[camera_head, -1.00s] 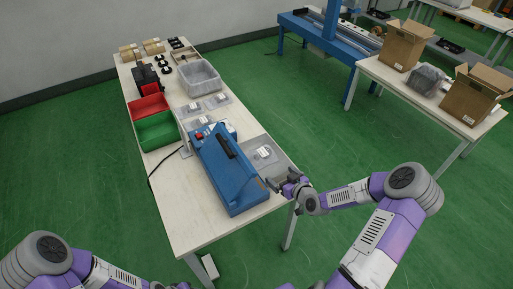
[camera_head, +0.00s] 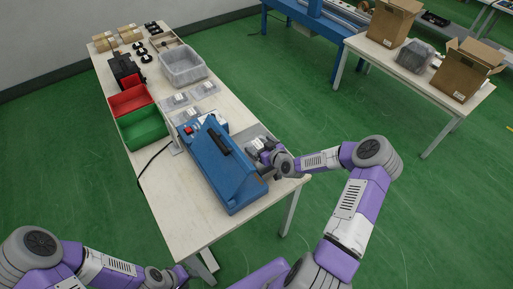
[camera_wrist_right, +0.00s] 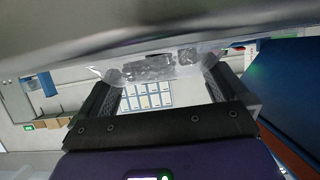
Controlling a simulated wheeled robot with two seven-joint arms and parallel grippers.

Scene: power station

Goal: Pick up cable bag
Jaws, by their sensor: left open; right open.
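A clear cable bag (camera_head: 257,143) lies in a grey tray (camera_head: 243,134) at the right edge of the workbench, beside the blue machine. My right gripper (camera_head: 265,155) is at the tray, close to the bag, and partly hides it. In the right wrist view my right gripper (camera_wrist_right: 160,88) is open, and a clear bag with dark contents (camera_wrist_right: 150,67) shows between and beyond its fingers. I cannot tell whether the fingers touch it. My left gripper (camera_head: 180,276) is open and empty, low in the picture in front of the workbench.
The blue machine (camera_head: 222,165) stands left of my right gripper. More clear bags (camera_head: 174,102), a grey bin (camera_head: 183,67), a red bin (camera_head: 130,100) and a green bin (camera_head: 142,127) stand farther back. The bench's near end (camera_head: 195,232) is bare.

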